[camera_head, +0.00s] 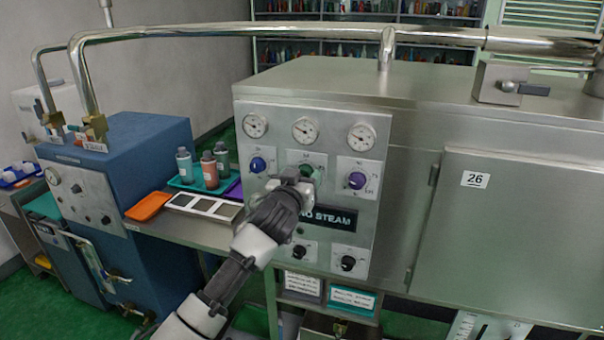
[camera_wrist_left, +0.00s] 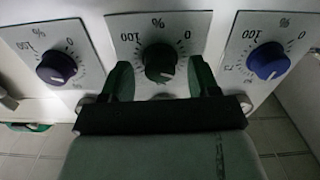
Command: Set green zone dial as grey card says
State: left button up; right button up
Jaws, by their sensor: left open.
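The green zone dial (camera_head: 313,171) is the middle of three dials on the steel front panel, partly hidden by my left gripper. In the left wrist view the dark green dial (camera_wrist_left: 160,62) has a white percent scale marked 0 and 100. My left gripper (camera_head: 297,178) is at this dial. Its two open fingers stand on either side of the knob; I cannot tell whether they touch it. A card with a greyish border (camera_head: 303,285) hangs below the panel, its text too small to read. My right gripper is not in view.
A blue dial (camera_head: 258,165) and a purple dial (camera_head: 357,180) flank the middle one. Gauges (camera_head: 305,131) sit above; two black knobs (camera_head: 348,263) sit below. A teal-bordered card (camera_head: 352,300) hangs below. Bottles (camera_head: 209,171) and an orange tray (camera_head: 148,206) stand left.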

pick_arm(q)
jog(key=shift+w+d, duration=0.1)
jog(key=shift+w, duration=0.15)
jog(key=shift+c, duration=0.2)
jog(key=c, duration=0.9)
